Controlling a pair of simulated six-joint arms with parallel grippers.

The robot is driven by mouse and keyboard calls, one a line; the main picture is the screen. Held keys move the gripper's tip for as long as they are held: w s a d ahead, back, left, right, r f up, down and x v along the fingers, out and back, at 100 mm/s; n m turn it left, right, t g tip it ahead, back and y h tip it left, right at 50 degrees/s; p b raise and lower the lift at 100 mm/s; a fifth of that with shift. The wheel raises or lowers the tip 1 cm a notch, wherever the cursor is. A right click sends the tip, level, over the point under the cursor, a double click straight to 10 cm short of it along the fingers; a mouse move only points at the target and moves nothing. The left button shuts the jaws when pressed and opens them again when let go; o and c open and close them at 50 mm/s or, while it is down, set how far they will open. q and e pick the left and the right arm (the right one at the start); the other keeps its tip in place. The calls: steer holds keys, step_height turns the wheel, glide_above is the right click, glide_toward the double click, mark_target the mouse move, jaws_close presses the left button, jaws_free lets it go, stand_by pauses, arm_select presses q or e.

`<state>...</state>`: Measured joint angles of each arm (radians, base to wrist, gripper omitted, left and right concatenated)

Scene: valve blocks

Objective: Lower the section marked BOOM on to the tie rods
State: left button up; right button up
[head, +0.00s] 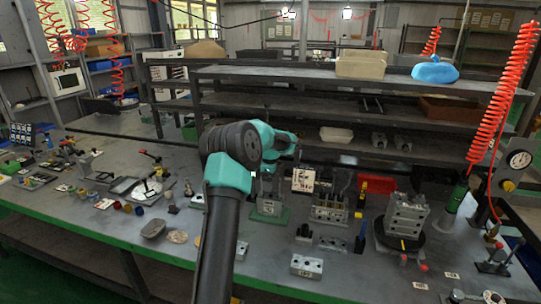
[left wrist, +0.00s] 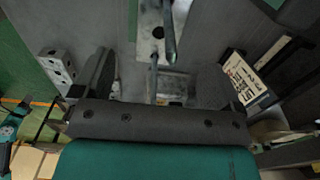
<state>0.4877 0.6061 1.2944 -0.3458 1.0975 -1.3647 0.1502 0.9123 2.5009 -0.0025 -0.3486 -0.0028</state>
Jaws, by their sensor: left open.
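My left gripper (left wrist: 166,76) is open in the left wrist view, its dark fingers spread wide apart. Two thin metal rods (left wrist: 169,38) show between and beyond the fingers, by a pale metal plate (left wrist: 150,20). A grey metal block (left wrist: 172,87) lies between the fingers near the palm; I see no finger touching it. In the head view my left arm hides much of the gripper, which is near the upright rods above a green-based fixture (head: 268,209). I cannot read the word BOOM on any block, so I cannot tell which section carries it. My right gripper is not in view.
A valve block (head: 330,209) and a taller stacked block (head: 404,216) stand farther right. A loose holed block (head: 307,265) lies near the front edge.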

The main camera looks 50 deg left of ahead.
arm_select(q)
step_height(320, 180, up, 15)
stand_by(0.4)
steer(key=shift+f, duration=0.1)
stand_by(0.7)
